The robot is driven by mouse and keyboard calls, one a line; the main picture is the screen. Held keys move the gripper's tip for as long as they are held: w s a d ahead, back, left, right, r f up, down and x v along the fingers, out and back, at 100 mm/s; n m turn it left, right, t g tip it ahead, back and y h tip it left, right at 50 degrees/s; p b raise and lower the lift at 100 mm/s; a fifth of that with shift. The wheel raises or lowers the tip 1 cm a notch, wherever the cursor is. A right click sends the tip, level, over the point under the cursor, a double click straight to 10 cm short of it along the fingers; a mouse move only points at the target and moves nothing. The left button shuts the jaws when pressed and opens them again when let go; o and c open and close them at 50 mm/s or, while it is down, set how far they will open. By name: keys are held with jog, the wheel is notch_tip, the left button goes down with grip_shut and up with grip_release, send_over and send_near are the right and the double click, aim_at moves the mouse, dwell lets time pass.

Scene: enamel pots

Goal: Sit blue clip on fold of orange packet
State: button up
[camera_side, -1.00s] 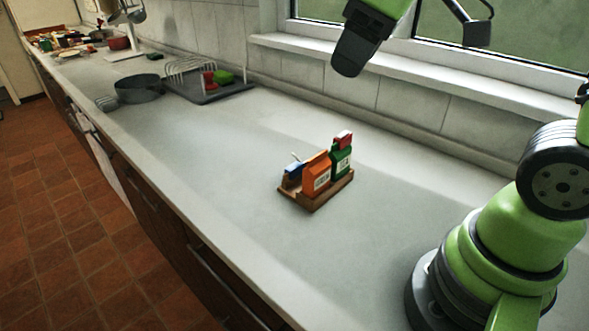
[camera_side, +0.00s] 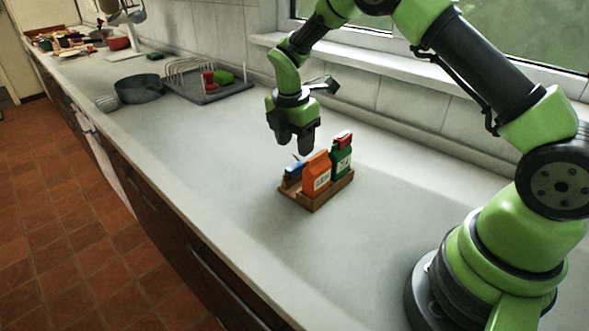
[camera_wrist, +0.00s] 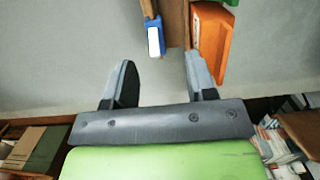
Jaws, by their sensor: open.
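The blue clip (camera_side: 293,172) sits at the left end of a small wooden tray (camera_side: 318,203), with a thin pale piece sticking up by it. The orange packet (camera_side: 317,177) stands upright in the tray, just right of the clip. My gripper (camera_side: 295,148) is open and empty, pointing down above the clip end of the tray. In the wrist view, the blue clip (camera_wrist: 155,38) lies ahead of the open fingers (camera_wrist: 159,72), and the orange packet (camera_wrist: 212,38) is ahead of the right finger. The packet's fold is not clear.
A green packet (camera_side: 341,163) with a red piece (camera_side: 344,140) on top stands behind the orange one in the tray. A grey pot (camera_side: 139,89) and a rack (camera_side: 190,72) stand further back on the counter. The counter around the tray is clear.

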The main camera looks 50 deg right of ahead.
aim_at(295, 165)
jog(key=f, duration=0.6)
jog(key=shift+w+d+f, duration=0.1)
jog(key=shift+w+d, duration=0.2)
jog(key=shift+d, duration=0.1)
grip_shut()
